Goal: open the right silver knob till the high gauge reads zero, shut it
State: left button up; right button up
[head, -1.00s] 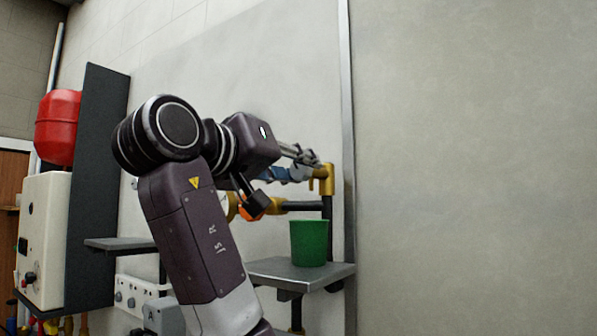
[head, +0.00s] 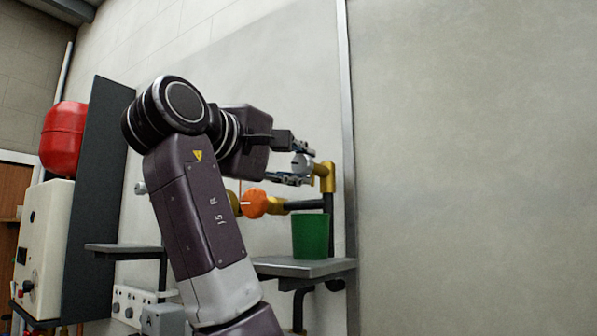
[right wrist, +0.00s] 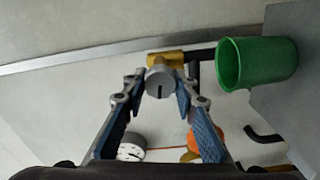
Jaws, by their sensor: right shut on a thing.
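The silver knob (head: 301,165) sits at the end of a brass valve (head: 326,178) on the wall pipe. It also shows in the right wrist view (right wrist: 160,80), its face marked with a dark slot. My right gripper (head: 297,164) is shut on it, one finger on each side, as the right wrist view (right wrist: 161,88) also shows. A white-faced gauge (right wrist: 131,147) lies low in the right wrist view, partly behind a finger; its reading is too small to tell. My left gripper is out of view.
A green cup (head: 310,237) stands on a grey shelf (head: 318,269) below the valve. An orange knob (head: 254,203) sits on the pipe left of the cup. A red tank (head: 64,139) and a dark panel (head: 97,190) stand at left. The wall at right is bare.

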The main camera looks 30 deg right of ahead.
jog(key=shift+n+b, duration=0.4)
jog(key=shift+n, duration=0.7)
jog(key=o, duration=1.2)
jog(key=shift+d, duration=0.2)
jog(key=shift+c, duration=0.2)
jog(key=shift+a, duration=0.15)
